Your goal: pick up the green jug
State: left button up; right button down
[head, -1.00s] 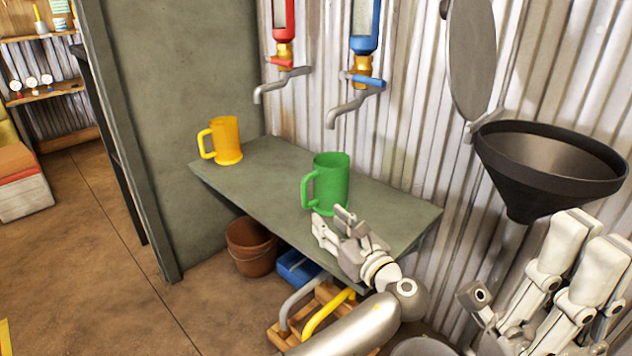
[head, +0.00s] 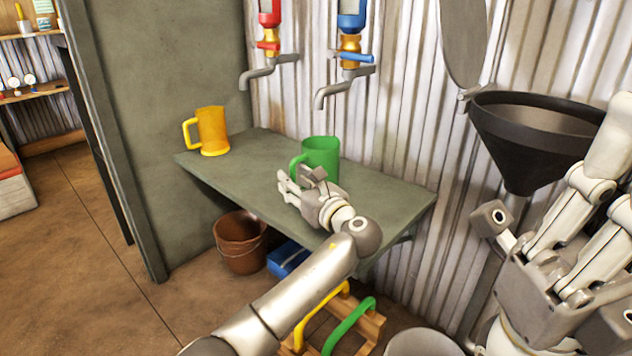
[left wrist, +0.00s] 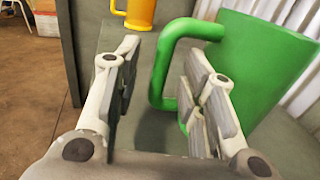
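The green jug (head: 322,152) stands upright on the grey bench, its handle toward the left. My left gripper (head: 296,180) is in front of it and hides its lower part in the head view. In the left wrist view the left gripper (left wrist: 160,95) is open. The handle of the green jug (left wrist: 265,65) shows between the fingers, and the right finger overlaps the handle opening. I cannot tell whether a finger touches it. My right gripper (head: 535,260) is at the lower right, away from the bench; its finger state is unclear.
A yellow jug (head: 212,132) stands on the bench (head: 240,165) at the left. Red (head: 268,45) and blue (head: 352,50) taps hang on the wall above. A black funnel (head: 535,130) is at the right. A brown bucket (head: 240,245) stands under the bench.

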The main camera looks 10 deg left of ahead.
pick_arm(q)
jog(key=shift+w+a, duration=0.1)
jog(key=shift+w, duration=0.1)
jog(key=shift+c, duration=0.4)
grip_shut()
jog(key=shift+r, duration=0.1)
